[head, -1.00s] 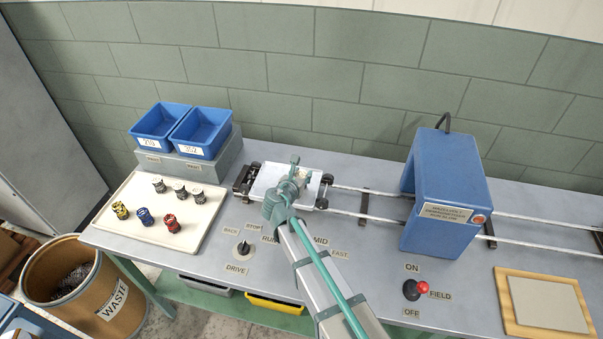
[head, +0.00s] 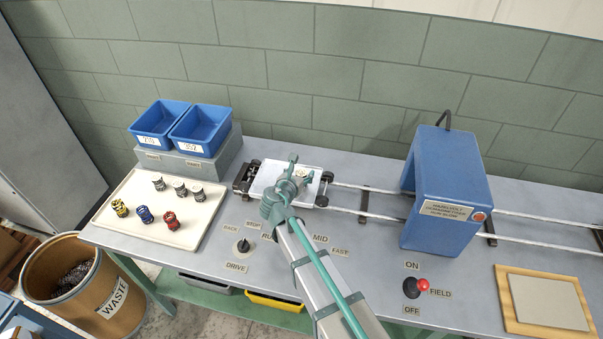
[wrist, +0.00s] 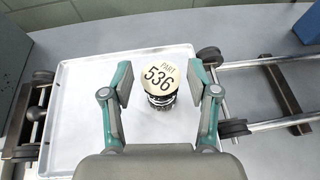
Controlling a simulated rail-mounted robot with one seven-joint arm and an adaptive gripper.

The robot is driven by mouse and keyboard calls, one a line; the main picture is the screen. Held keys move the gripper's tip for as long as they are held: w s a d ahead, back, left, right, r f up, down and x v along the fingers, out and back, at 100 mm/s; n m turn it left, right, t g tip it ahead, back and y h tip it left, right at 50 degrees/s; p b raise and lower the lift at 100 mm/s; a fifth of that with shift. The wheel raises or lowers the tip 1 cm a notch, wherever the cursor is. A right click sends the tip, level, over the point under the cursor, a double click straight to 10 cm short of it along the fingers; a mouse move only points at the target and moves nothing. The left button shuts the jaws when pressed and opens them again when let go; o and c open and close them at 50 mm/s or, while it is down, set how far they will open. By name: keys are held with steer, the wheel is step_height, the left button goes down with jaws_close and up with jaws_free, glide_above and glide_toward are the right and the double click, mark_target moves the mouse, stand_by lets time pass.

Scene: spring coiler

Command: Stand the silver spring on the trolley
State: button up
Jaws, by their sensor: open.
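A spring with a round cream cap marked PART 536 (wrist: 159,76) stands upright on the white deck of the trolley (wrist: 70,115). Its coils look dark and silvery below the cap. In the head view the trolley (head: 262,180) sits at the left end of the rails, with the spring partly hidden by my gripper (head: 298,176). In the wrist view my gripper (wrist: 160,82) is open, with one finger on each side of the spring and a visible gap at both sides.
A cream tray (head: 140,228) at the left holds several small springs, silver behind and coloured in front. Blue bins (head: 205,128) stand behind it. A blue coil housing (head: 445,195) straddles the rails at right. The drive knob (head: 243,247) lies in front of the trolley.

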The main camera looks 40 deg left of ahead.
steer(key=b+v, duration=0.2)
steer(key=v, duration=0.9)
